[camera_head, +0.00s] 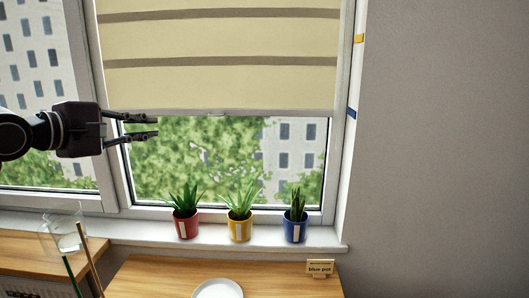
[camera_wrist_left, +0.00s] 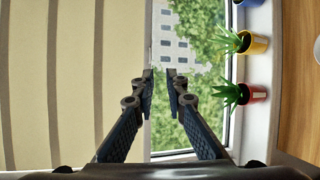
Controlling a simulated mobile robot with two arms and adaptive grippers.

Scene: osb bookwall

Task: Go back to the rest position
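My left gripper (camera_head: 157,127) reaches in from the left in front of the window, above the sill and clear of the plants. In the left wrist view its two fingers (camera_wrist_left: 160,72) are apart with nothing between them. On the sill stand three potted plants in a row: a red pot (camera_head: 186,226), a yellow pot (camera_head: 240,228) and a blue pot (camera_head: 295,229), all upright. The red pot (camera_wrist_left: 256,94) and the yellow pot (camera_wrist_left: 256,44) also show in the left wrist view. My right gripper does not show in either view.
A wooden table (camera_head: 150,275) below the sill bears a white plate (camera_head: 218,289) and a small sign (camera_head: 320,268) reading "blue pot". A clear glass (camera_head: 65,232) stands at the left. A beige blind (camera_head: 220,40) covers the upper window. The grey wall at the right is bare.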

